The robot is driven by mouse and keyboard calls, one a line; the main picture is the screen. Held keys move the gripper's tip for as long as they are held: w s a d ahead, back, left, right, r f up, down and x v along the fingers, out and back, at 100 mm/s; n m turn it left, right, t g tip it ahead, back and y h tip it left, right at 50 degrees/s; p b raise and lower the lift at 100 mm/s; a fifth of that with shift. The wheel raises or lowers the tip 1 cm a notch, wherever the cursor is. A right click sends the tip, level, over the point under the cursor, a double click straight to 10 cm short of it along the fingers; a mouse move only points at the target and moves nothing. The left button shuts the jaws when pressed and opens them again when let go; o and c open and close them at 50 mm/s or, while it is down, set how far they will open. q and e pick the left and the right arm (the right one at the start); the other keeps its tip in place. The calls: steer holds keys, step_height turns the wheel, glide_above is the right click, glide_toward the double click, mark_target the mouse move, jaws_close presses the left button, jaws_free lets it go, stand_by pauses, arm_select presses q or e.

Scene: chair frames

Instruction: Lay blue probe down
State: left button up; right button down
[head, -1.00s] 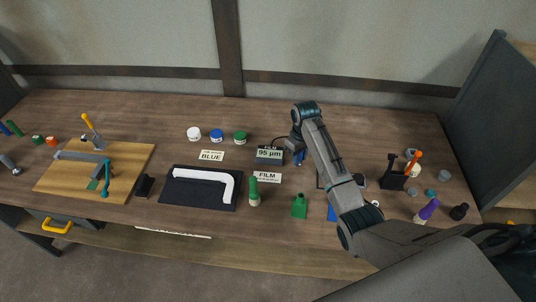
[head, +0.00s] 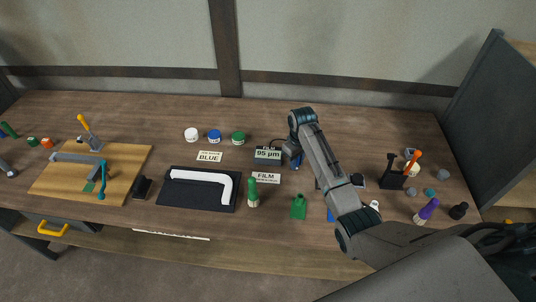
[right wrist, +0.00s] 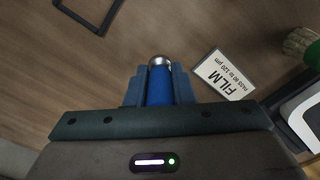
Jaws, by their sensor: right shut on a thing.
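My right gripper (head: 291,150) is shut on the blue probe (right wrist: 159,86), which sits between its two fingers with the silver tip pointing away from the palm in the right wrist view, where the gripper (right wrist: 159,95) also shows. In the head view a bit of the blue probe (head: 297,162) shows beside my arm, just right of the gauge (head: 268,155), whose display reads 95 µm. The FILM card (head: 266,178) lies in front of the gauge. The probe is over the tabletop; I cannot tell its exact height. My left gripper is not in view.
A dark square outline (right wrist: 90,14) lies on the bare wood ahead of the gripper. A green bottle (head: 253,192), a green block (head: 299,207) and a black mat (head: 198,205) with a white handle stand near. A black holder (head: 394,176) is at right.

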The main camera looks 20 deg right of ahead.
steer(key=shift+f+b, duration=0.5)
steer(key=shift+f, duration=0.95)
steer(key=c, duration=1.2)
jaws_free()
steer(key=shift+o, duration=0.2)
step_height(320, 180, up, 10)
steer(key=b, duration=0.3)
steer(key=shift+f, duration=0.25)
steer(key=shift+r, duration=0.65)
steer(key=shift+s, duration=0.1)
